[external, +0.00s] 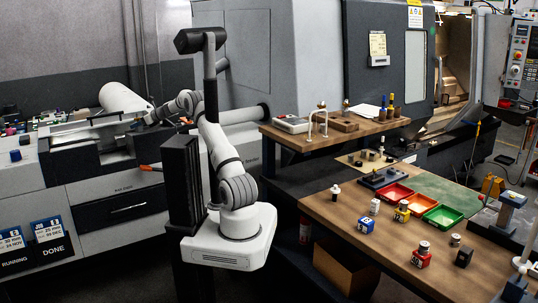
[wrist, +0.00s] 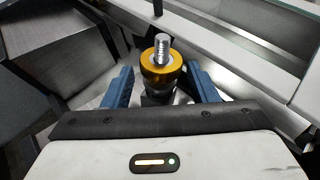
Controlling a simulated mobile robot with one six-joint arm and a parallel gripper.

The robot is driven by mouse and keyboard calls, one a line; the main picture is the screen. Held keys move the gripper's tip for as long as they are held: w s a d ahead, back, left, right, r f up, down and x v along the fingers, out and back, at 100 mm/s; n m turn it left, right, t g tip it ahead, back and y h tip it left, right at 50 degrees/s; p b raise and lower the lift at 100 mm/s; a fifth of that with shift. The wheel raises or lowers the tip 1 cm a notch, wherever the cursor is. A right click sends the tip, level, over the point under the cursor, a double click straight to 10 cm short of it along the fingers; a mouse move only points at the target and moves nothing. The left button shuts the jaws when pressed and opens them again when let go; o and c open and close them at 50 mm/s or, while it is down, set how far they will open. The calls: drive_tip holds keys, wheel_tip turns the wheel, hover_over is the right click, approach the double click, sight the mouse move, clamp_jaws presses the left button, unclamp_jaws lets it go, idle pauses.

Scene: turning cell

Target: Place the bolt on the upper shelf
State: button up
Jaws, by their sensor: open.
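In the wrist view a silver threaded bolt (wrist: 162,47) stands up out of a gold-orange ring (wrist: 161,66) with a dark base below. My gripper (wrist: 158,80) is open, with one blue finger on each side of this piece. Gaps show between the fingers and the ring, and nothing is gripped. In the external view my gripper (external: 152,118) is over the grey machine at the left, and the piece there is too small to make out. The upper shelf (external: 350,131) is the raised wooden board at the centre right.
On the upper shelf are a grey device (external: 291,124), a white hooked stand (external: 320,122) and several small bottles; some bare wood shows. The lower wooden bench (external: 335,210) carries red and green trays and colored blocks. A white cylinder (external: 120,98) lies behind my gripper.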

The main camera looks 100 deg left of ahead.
drive_tip(key=shift+c, duration=0.3)
clamp_jaws()
idle(0.4)
